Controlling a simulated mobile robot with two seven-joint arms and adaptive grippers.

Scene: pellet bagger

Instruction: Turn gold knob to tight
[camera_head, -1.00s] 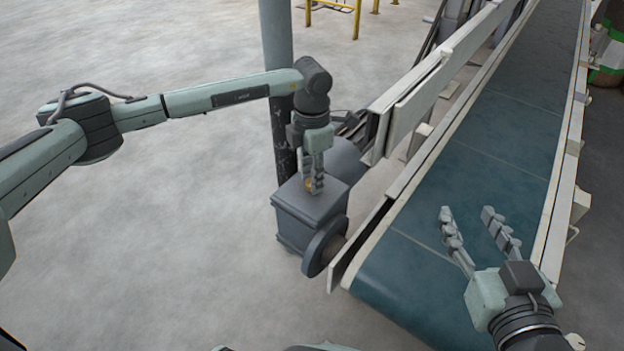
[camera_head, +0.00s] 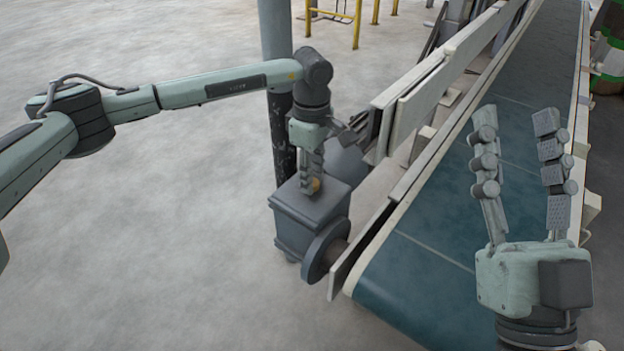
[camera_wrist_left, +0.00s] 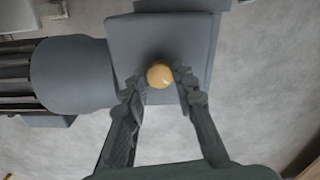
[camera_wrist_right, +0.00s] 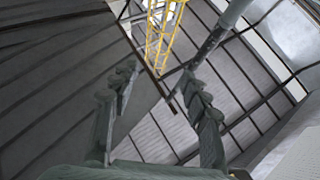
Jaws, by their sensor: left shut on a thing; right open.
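The gold knob (camera_head: 316,184) is on top of the grey box (camera_head: 297,226) beside the conveyor's near end. It also shows in the left wrist view (camera_wrist_left: 159,75), a round gold ball between the fingertips. My left gripper (camera_head: 312,186) reaches down from above and is shut on the knob, with one finger on either side; it also shows in the left wrist view (camera_wrist_left: 160,80). In the head view the fingers hide part of the knob. My right gripper (camera_head: 520,125) is open and empty, raised over the conveyor with its fingers pointing up.
The teal conveyor belt (camera_head: 430,262) runs from front to back on the right, with pale side rails (camera_head: 425,105). A dark round wheel (camera_head: 325,250) is on the box's side. A grey post (camera_head: 278,100) stands behind the box. The floor to the left is clear.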

